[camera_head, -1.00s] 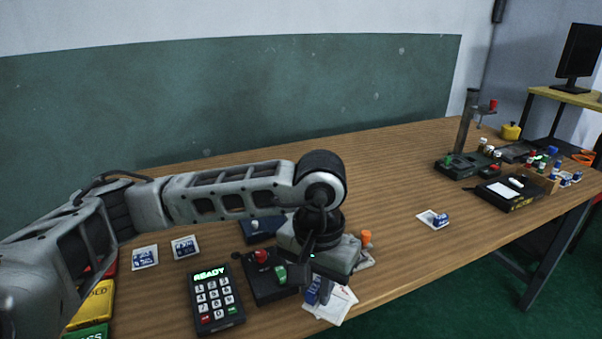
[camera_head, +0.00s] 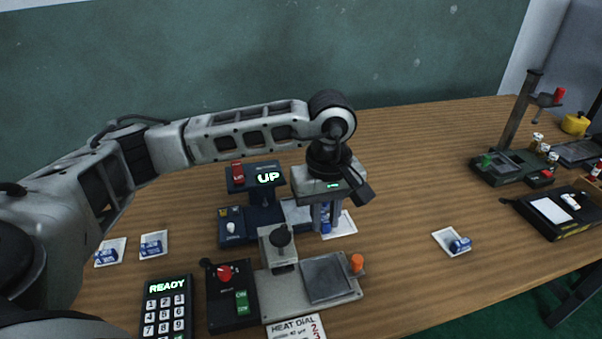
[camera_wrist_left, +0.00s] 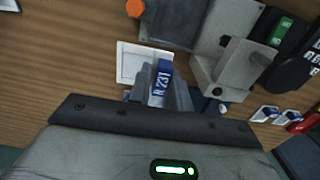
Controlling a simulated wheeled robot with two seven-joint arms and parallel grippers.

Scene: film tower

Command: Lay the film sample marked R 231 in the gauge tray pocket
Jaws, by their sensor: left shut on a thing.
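My left gripper (camera_head: 325,226) is shut on the blue tab (camera_head: 326,217) of a white film sample (camera_head: 343,226). In the left wrist view the tab (camera_wrist_left: 161,84) reads R 231, and the white sheet (camera_wrist_left: 129,66) sticks out beyond the fingers. The gripper points down behind a grey plate with a square recess (camera_head: 327,277) and an orange knob (camera_head: 356,262). In the left wrist view this recessed plate (camera_wrist_left: 172,18) lies apart from the sheet. I cannot tell the sheet's height above the table. My right gripper is not in view.
A dark blue station reading UP (camera_head: 268,178) stands left of the gripper. A control box (camera_head: 231,294), a READY keypad (camera_head: 166,308) and a HEAT DIAL card (camera_head: 297,328) are nearer. Other samples (camera_head: 153,245) (camera_head: 452,242) lie on both sides.

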